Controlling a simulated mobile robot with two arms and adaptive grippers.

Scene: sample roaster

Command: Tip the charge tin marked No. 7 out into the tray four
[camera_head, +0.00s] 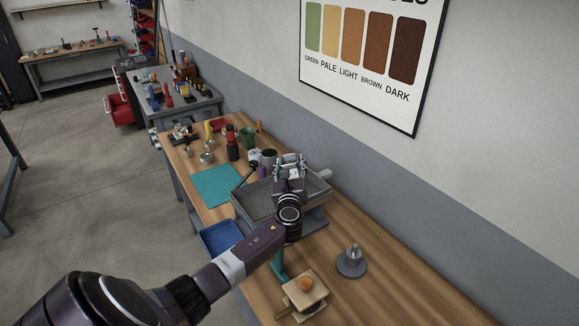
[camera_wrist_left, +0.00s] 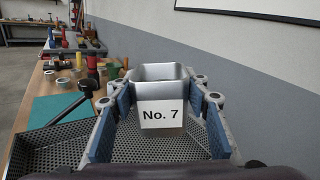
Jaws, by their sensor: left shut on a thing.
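The charge tin (camera_wrist_left: 160,88) is a square metal tin with a white "No. 7" label facing the left wrist camera. My left gripper (camera_wrist_left: 161,112) is shut on the tin, a blue-padded finger on each side. The tin looks upright with its open top up; I cannot see what is in it. Below it is a grey tray with a perforated bottom (camera_wrist_left: 62,150). In the head view the left gripper (camera_head: 289,168) is over this tray (camera_head: 258,203), towards its right part. No number on the tray is visible. My right gripper is not in view.
A teal mat (camera_head: 217,184) lies left of the tray, with cups and several small items behind it. A blue bin (camera_head: 220,237) is at the bench's left edge. A grey metal piece (camera_head: 351,262) and a wooden block with an orange knob (camera_head: 305,283) stand in front.

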